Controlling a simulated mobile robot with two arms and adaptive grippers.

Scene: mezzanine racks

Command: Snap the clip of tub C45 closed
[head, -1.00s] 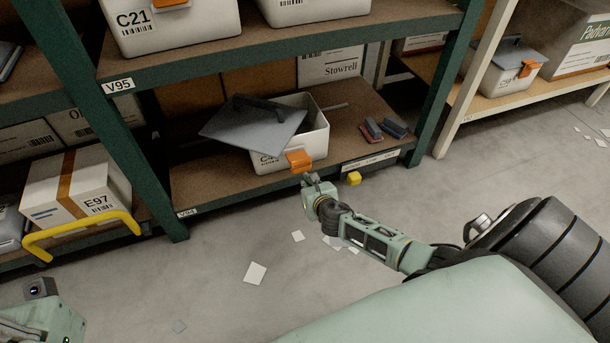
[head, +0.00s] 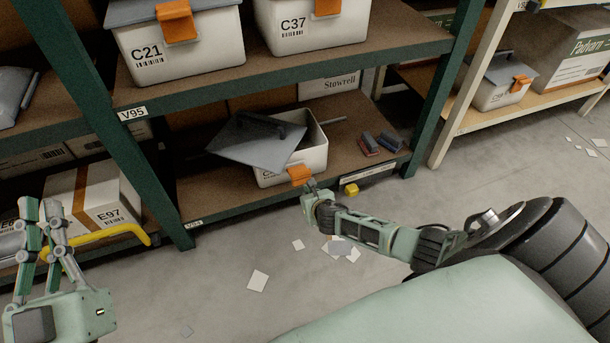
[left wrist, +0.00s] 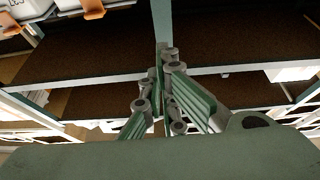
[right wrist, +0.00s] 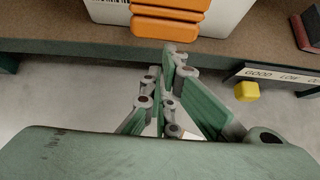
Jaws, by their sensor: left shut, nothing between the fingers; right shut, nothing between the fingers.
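A white tub (head: 317,157) with an orange clip (head: 300,173) on its front stands on the lower shelf; its label is mostly hidden, so I cannot read C45. Its grey lid (head: 258,147) lies tilted and askew, leaving part of the tub open. The clip (right wrist: 168,22) also shows large in the right wrist view. My right gripper (head: 310,187) is shut and empty just below and in front of the clip; I cannot tell whether it touches. My left gripper (head: 42,206) is shut and empty at the far left, away from this tub.
Tubs C21 (head: 190,58) and C37 (head: 335,28) stand on the shelf above. A green post (head: 125,130) and yellow handle (head: 115,232) are near my left gripper. Small dark red and blue-grey items (head: 380,141) lie right of the tub. A yellow block (head: 351,190) is at the shelf edge.

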